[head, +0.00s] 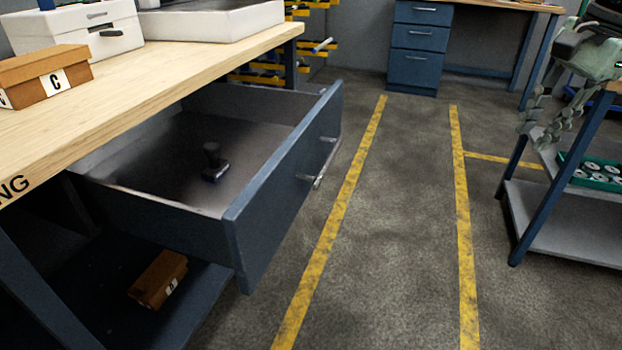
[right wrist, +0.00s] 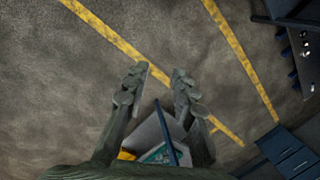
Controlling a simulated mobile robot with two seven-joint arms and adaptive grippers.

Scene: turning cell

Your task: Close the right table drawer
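The table drawer (head: 262,208) is pulled well out from under the wooden-topped workbench (head: 140,90) on the left in the head view. Its blue front faces right and carries a metal bar handle (head: 325,165). A small dark stamp-like object (head: 214,165) stands inside on the drawer floor. My right gripper (head: 545,128) is at the far right edge of the head view, well away from the drawer across the aisle. In the right wrist view the right gripper (right wrist: 158,78) has its fingers apart with nothing between the tips. My left gripper is not in view.
A brown box (head: 158,280) lies on the lower shelf beneath the drawer. A box marked C (head: 45,75) and white bins (head: 210,18) stand on the bench. A cart (head: 575,225) with a green tray (head: 590,172) stands right. The yellow-lined floor between is clear.

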